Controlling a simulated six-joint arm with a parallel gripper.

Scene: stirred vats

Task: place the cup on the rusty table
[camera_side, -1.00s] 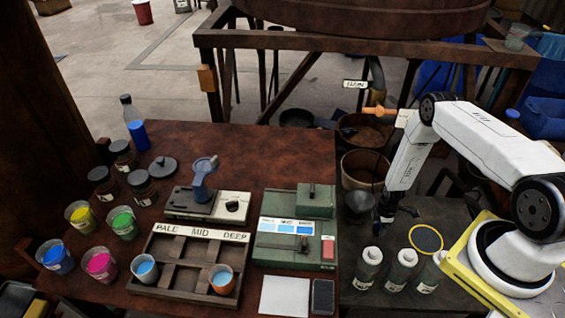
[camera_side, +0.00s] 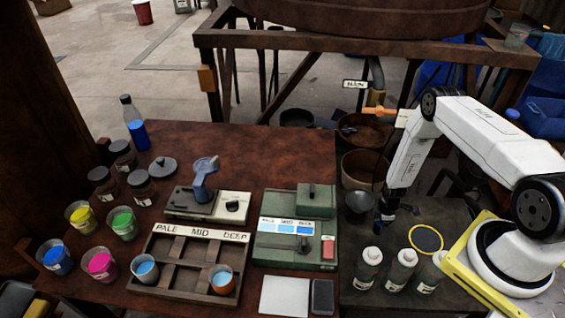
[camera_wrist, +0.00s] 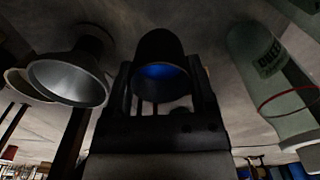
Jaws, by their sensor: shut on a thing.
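My gripper (camera_wrist: 162,80) is shut on a dark cup (camera_wrist: 158,52) with blue inside, held between its two fingers. In the side view my gripper (camera_side: 388,214) is low over the dark bench at the right, beside a metal funnel-like vessel; the held cup is small and mostly hidden there. I cannot tell whether the cup touches the bench. The rusty table (camera_side: 255,143) is the reddish-brown surface to the left, with a bare stretch along its back.
The metal vessel (camera_wrist: 70,78) is left of my gripper in the wrist view; a labelled bottle (camera_wrist: 275,80) is right. Several bottles (camera_side: 400,268) stand on the bench front. The rusty table carries a green device (camera_side: 280,262), a compartment tray (camera_side: 160,250), paint cups and jars.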

